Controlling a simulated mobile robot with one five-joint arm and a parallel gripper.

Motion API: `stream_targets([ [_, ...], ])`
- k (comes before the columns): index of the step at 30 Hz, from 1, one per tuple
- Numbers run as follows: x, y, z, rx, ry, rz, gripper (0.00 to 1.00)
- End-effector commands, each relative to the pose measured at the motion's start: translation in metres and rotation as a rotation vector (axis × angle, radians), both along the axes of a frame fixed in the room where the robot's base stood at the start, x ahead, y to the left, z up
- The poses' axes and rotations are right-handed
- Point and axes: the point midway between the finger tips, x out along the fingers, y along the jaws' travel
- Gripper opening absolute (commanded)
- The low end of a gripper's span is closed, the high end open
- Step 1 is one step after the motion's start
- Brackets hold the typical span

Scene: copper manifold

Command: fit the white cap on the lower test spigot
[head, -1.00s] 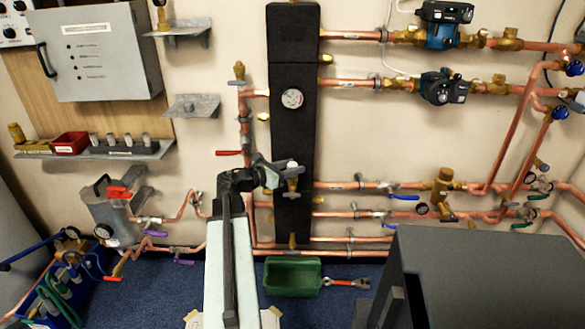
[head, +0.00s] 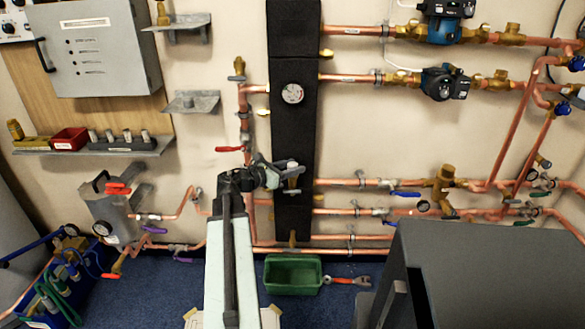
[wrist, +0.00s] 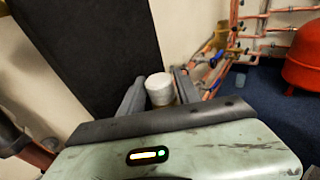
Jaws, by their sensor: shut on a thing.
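My gripper (head: 286,172) is in front of the lower part of the tall black column. In the wrist view, its two grey fingers are shut on the white cap (wrist: 159,88), which stands between them with its round top showing. A little brass colour shows just below the cap, partly hidden by my wrist. In the head view, a brass fitting (head: 292,187) on the column shows right below the fingers. It may be the lower test spigot. I cannot tell whether the cap touches it.
Copper pipes (head: 340,183) run off to the right, with valves and pumps. A green bin (head: 293,289) and a wrench (head: 345,281) are on the blue floor. A dark grey box (head: 490,265) fills the lower right.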

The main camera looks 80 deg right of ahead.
Motion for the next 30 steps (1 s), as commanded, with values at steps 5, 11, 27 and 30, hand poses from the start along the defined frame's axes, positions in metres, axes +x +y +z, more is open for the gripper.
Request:
stream_targets([
  [5,0.0,0.0,-0.002,0.0,0.0,0.0,0.5],
  [11,0.0,0.0,-0.002,-0.001,0.001,0.001,0.65],
  [27,0.038,0.043,0.009,0.0,0.0,0.002,0.65],
  [30,0.047,0.053,0.01,-0.001,-0.001,0.0,0.65],
])
